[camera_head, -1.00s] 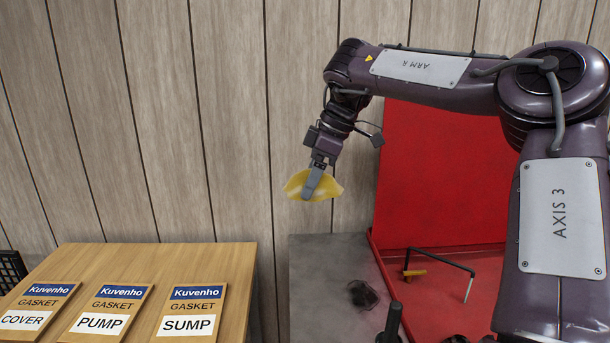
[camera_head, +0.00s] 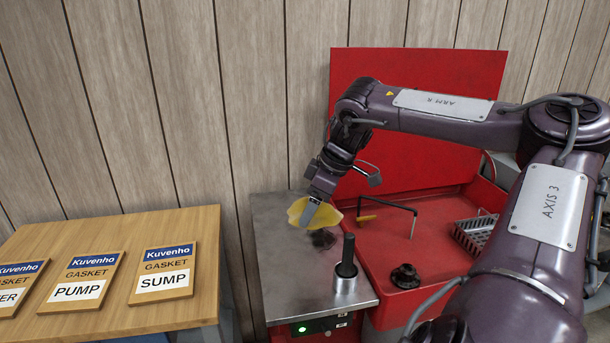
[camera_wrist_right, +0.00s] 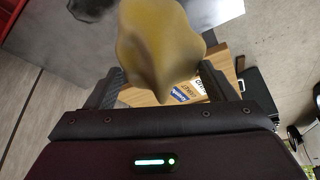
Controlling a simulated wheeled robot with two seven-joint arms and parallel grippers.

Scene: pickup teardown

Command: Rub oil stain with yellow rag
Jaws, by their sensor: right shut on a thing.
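The yellow rag (camera_head: 314,212) is pinched in my right gripper (camera_head: 309,214), which is shut on it. The rag also fills the upper middle of the right wrist view (camera_wrist_right: 160,45), between the fingers. The dark oil stain (camera_head: 322,239) lies on the grey metal top (camera_head: 283,258), just below and slightly right of the rag. The rag hangs close above the metal top beside the stain; I cannot tell whether it touches. In the right wrist view a dark patch, likely the stain, shows at the upper left (camera_wrist_right: 92,6). My left gripper is not in view.
A black-handled tool stands in a metal cup (camera_head: 345,282) at the front of the metal top. A wooden table (camera_head: 120,232) with gasket boards stands left.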

